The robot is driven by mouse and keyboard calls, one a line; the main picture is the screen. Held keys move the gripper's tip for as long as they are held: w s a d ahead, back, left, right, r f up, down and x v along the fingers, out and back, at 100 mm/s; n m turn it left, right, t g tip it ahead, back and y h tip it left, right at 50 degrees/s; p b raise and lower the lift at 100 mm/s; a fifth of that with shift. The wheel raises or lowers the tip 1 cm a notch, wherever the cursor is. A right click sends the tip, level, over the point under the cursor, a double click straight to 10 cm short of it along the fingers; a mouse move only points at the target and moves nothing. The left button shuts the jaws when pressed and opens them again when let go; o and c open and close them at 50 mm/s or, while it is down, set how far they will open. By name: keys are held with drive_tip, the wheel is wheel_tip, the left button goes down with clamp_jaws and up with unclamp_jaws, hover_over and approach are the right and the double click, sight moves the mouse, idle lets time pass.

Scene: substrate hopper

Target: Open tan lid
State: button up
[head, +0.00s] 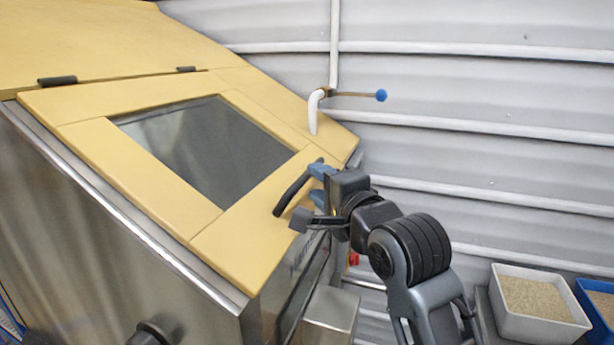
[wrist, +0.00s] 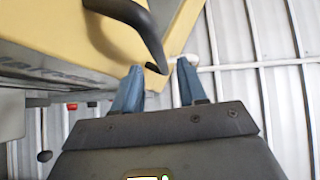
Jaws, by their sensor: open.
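The tan lid (head: 235,240) lies shut on the sloping front of the metal hopper, with a dark window in its middle. A black bar handle (head: 292,193) sits near the lid's lower right edge. My gripper (head: 310,195) is open at the handle's upper right part. In the wrist view, the handle (wrist: 140,22) comes down from the top and its end reaches near the gap between the blue fingertips of my gripper (wrist: 160,75). I cannot tell whether the fingers touch it.
Two dark hinges (head: 57,80) line the lid's upper edge. A white pipe with a blue-knobbed lever (head: 381,95) rises behind the lid. A white bin of grain (head: 535,305) stands at the lower right. A corrugated wall (head: 480,150) closes the back.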

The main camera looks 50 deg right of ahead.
sight(307, 175)
drive_tip(key=shift+p+x, duration=0.7)
drive_tip(key=shift+x, duration=2.1)
clamp_jaws()
